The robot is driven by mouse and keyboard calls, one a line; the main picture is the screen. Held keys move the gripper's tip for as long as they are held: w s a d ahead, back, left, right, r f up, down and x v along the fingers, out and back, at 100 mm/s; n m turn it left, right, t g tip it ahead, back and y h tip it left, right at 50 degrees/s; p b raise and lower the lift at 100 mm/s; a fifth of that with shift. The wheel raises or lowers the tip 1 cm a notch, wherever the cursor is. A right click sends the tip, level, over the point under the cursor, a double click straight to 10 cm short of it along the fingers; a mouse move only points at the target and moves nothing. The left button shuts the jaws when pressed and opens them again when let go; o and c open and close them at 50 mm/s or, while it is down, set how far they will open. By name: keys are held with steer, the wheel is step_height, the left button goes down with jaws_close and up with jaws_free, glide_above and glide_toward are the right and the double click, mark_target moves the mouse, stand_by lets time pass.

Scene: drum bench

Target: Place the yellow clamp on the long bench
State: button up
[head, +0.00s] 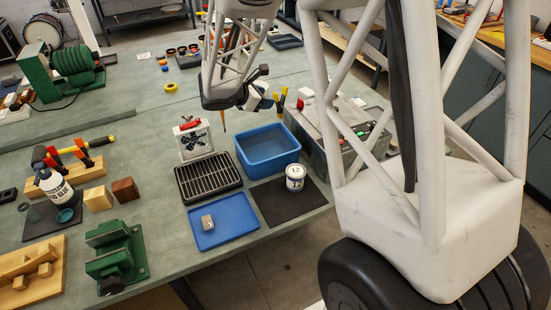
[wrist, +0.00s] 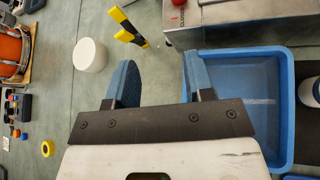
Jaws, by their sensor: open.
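The yellow clamp (wrist: 128,27), with black parts, is near the top of the wrist view, ahead of my gripper (wrist: 160,82). It is apart from both blue fingers, which are spread with nothing between them. In the head view the yellow clamp (head: 281,102) shows just right of my gripper (head: 266,96), behind the blue bin. My arm hides some of the area around it. A broad grey-green bench top (head: 150,145) fills much of the head view; I cannot tell for sure whether it is the long bench.
The blue bin (head: 267,162) is close to my gripper, with a grey metal box (head: 345,155) beside it. A black grate (head: 208,178), blue tray (head: 222,236) and white can (head: 295,177) stand nearby. A white round object (wrist: 89,55) is left of the clamp.

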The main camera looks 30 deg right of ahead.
steer(key=s+a+r+m+y, duration=0.3)
steer(key=s+m, duration=0.3)
steer(key=s, duration=0.6)
steer(key=s+a+r+m+y, duration=0.4)
steer(key=s+a+m, duration=0.2)
steer(key=s, duration=0.6)
steer(key=s+a+r+m+y, duration=0.3)
steer(key=s+m, duration=0.3)
steer(key=s, duration=0.7)
steer(key=shift+a+r+g+y, duration=0.3)
steer(key=shift+a+g+y, duration=0.1)
steer(key=shift+a+y, duration=0.35)
